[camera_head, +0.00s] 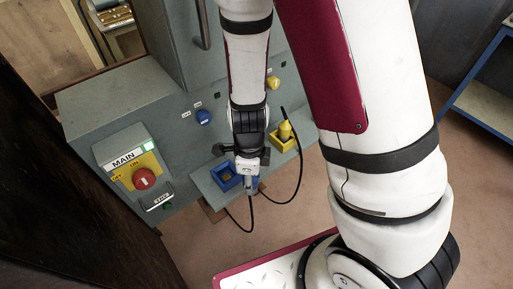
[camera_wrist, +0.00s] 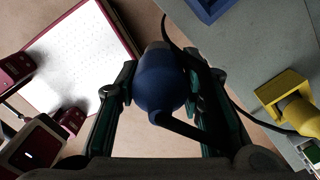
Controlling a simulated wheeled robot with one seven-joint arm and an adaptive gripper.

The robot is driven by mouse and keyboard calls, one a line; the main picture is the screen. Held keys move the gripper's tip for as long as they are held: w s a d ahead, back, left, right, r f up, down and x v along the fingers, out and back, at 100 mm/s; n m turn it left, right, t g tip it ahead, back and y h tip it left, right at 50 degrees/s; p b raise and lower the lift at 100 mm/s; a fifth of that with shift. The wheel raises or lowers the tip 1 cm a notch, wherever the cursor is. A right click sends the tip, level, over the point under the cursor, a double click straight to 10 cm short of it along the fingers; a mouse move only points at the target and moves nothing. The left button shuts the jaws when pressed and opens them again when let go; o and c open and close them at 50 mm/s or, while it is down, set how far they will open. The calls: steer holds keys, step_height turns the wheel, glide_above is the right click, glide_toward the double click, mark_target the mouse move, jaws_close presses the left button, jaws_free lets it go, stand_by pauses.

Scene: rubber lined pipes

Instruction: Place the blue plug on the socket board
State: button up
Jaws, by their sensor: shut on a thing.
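My gripper (camera_head: 247,176) hangs in front of the grey cabinet, close to the open blue holder (camera_head: 226,178). In the wrist view the blue plug (camera_wrist: 160,82) sits between the two fingers (camera_wrist: 160,90), which are shut on it. A dark cable runs from the plug. In the head view the plug is mostly hidden by my gripper. The socket board is the grey cabinet front; a round blue socket (camera_head: 204,117) and a yellow socket (camera_head: 272,83) are on it, above the shelf. The plug is apart from the blue socket.
A yellow plug (camera_head: 285,130) stands in its yellow holder (camera_head: 287,142) on the grey shelf, right of my gripper. Black cables hang in loops below the shelf. A MAIN switch box with a red knob (camera_head: 144,179) is at left. A blue-framed shelf unit (camera_head: 480,88) stands at right.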

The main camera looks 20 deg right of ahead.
steer(key=w+d, duration=0.2)
steer(key=w, duration=0.2)
steer(key=w+d+f, duration=0.1)
steer(key=w+d, duration=0.1)
steer(key=w, duration=0.3)
steer(key=w+d, duration=0.2)
steer(key=w, duration=0.3)
steer(key=shift+f+b, duration=0.25)
steer(key=shift+b, duration=0.05)
steer(key=shift+f, duration=1.7)
steer(key=shift+f, duration=0.1)
steer(key=o, duration=1.3)
step_height(320, 180, up, 8)
steer(key=shift+f, duration=0.1)
